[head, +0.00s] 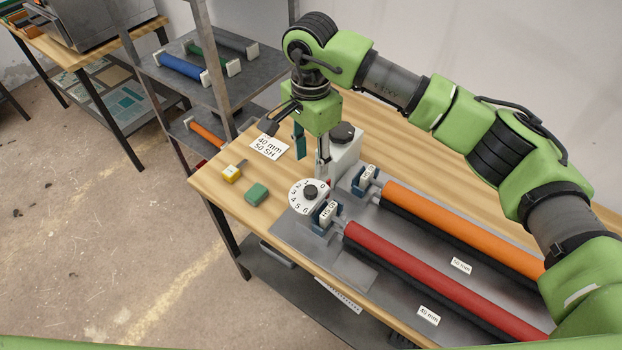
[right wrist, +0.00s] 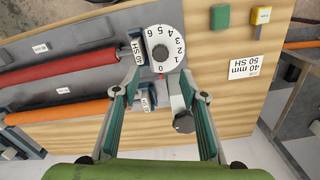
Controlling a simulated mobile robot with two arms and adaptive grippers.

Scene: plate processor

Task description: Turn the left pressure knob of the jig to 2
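A round white dial (head: 298,203) numbered up to 6, with a black knob (head: 310,191) at its centre, sits at the near left end of the jig (head: 352,268). In the right wrist view the dial (right wrist: 174,38) is face-on and its 0 is beside a small red mark (right wrist: 160,75). My right gripper (head: 312,152) is open and empty, above and behind the dial in the head view. In the right wrist view its spread fingertips (right wrist: 160,68) lie across the dial's lower edge; contact cannot be told. My left gripper is not in view.
A second black knob (head: 343,131) tops a pale block behind the dial. Red (head: 440,275) and orange (head: 460,228) rollers lie to the right. A yellow block (head: 231,174), a green block (head: 257,194) and a "40 mm 50 SH" card (head: 269,147) lie on the table's left end.

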